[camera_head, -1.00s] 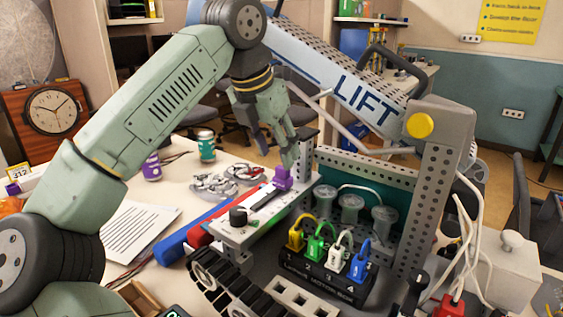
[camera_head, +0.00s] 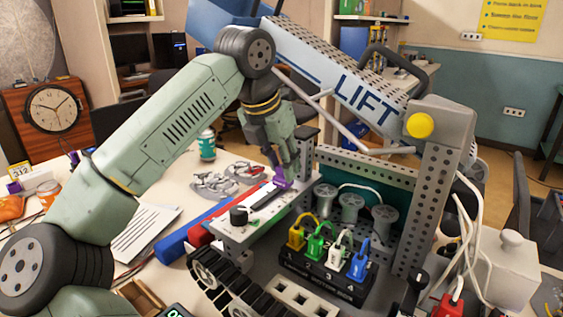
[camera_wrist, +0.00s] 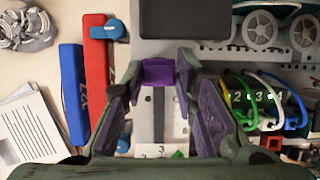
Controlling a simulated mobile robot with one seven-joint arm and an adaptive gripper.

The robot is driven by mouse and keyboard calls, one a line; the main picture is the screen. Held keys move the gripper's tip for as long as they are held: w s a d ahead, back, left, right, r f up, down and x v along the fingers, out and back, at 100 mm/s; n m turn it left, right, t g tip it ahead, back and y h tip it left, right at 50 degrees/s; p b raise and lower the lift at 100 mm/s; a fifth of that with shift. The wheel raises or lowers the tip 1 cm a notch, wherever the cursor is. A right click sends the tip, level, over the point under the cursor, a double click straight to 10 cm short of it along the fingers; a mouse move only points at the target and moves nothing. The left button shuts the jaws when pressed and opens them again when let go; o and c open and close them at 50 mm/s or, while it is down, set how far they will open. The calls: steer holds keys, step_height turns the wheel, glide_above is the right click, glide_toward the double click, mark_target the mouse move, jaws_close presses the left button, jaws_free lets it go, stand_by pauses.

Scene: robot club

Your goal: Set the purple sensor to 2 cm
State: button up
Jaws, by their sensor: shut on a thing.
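The purple sensor (camera_head: 279,184) sits on a pale slotted rail (camera_head: 229,236) on the lift machine. In the wrist view the sensor (camera_wrist: 158,72) lies between my fingertips, over the rail's grey track. My gripper (camera_head: 287,174) is down at the sensor and shut on it; it also shows in the wrist view (camera_wrist: 158,84). I cannot tell which mark the sensor stands at. The fingers hide part of the sensor in the head view.
Blue (camera_head: 184,237) and red (camera_head: 205,230) bars lie along the rail's left side.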

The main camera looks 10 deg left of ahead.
jaws_close()
stand_by(0.3)
steer(key=shift+s+a, duration=0.15)
steer(key=shift+s+a+r, duration=0.1)
steer(key=shift+s+a, duration=0.1)
steer(key=shift+s, duration=0.25)
steer(key=shift+s+a, duration=0.15)
steer(key=shift+s, duration=0.3)
steer(key=shift+w, duration=0.15)
steer(key=o, duration=0.6)
jaws_free()
steer(key=shift+d, duration=0.1)
